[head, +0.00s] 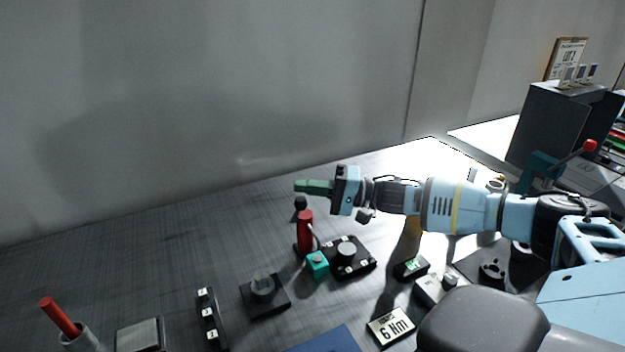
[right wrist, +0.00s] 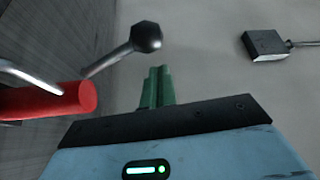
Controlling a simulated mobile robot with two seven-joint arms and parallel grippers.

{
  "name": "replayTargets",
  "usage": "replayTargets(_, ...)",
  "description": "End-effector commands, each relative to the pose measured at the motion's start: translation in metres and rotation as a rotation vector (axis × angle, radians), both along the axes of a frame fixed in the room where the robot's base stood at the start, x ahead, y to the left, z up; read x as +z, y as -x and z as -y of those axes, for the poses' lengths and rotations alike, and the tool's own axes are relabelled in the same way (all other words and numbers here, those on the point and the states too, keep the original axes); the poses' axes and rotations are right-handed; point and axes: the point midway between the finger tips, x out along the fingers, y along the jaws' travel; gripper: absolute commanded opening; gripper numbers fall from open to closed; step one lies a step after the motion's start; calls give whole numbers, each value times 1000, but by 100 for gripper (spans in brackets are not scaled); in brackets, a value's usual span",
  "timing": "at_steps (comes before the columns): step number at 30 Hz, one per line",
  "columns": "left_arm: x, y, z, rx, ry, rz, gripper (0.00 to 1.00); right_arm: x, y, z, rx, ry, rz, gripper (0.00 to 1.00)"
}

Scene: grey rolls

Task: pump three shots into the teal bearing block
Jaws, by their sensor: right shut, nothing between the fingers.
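The red pump (head: 305,232) stands upright on the table in the head view; its red body also shows at the left of the right wrist view (right wrist: 45,101). Its lever ends in a black ball knob (head: 300,202), which shows in the right wrist view (right wrist: 147,37) just beyond my fingertips. The teal bearing block (head: 317,264) sits at the pump's foot, and a thin grey tube runs down toward it. My right gripper (head: 298,186) has its green fingers shut and empty, close above the knob. Whether they touch the knob I cannot tell. My left gripper is not in view.
A holder with a red stick (head: 60,317) stands at far left. The table's back left is clear.

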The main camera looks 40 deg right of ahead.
Motion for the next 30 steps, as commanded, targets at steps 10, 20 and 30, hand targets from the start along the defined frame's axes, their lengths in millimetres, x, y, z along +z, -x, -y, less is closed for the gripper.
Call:
replayTargets(10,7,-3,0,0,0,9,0,-3,18,-8,0,-1,1,0)
replayTargets(20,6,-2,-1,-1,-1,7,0,-4,18,-8,-1,-1,1,0)
replayTargets(30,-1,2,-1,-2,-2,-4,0,-8,16,-7,0,12,50,0)
